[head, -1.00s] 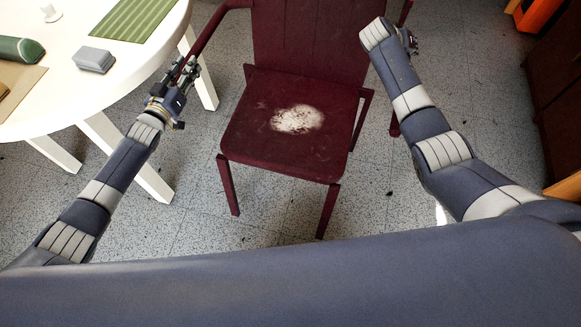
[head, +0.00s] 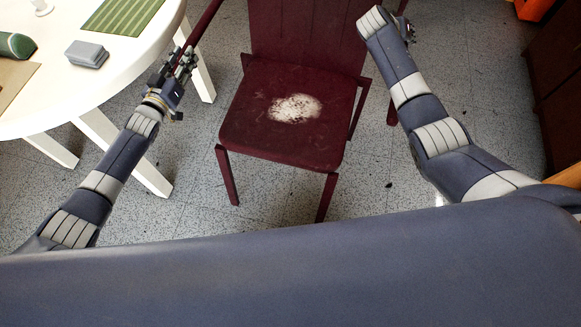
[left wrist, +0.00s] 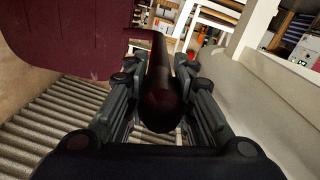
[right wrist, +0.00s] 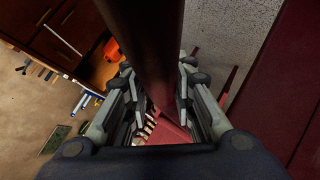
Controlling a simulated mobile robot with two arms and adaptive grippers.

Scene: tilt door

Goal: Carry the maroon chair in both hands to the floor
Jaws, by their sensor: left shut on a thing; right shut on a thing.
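The maroon chair (head: 283,145) stands upright in front of me in the head view, with a pale worn patch on its seat. My left gripper (head: 186,58) is shut on the chair's left armrest, and the left wrist view shows the dark red bar (left wrist: 161,95) between its fingers (left wrist: 160,100). My right gripper (head: 408,28) is at the chair's right side, mostly hidden behind my own forearm in the head view. In the right wrist view a dark red bar of the chair (right wrist: 150,45) runs between its fingers (right wrist: 158,95). The chair's back top is out of the head view.
A white round table (head: 110,75) stands close at the left, near my left gripper, with a green mat (head: 122,14) and a grey box (head: 86,54) on it. A dark cabinet (head: 556,90) is at the right edge. Speckled floor (head: 470,80) is clear between chair and cabinet.

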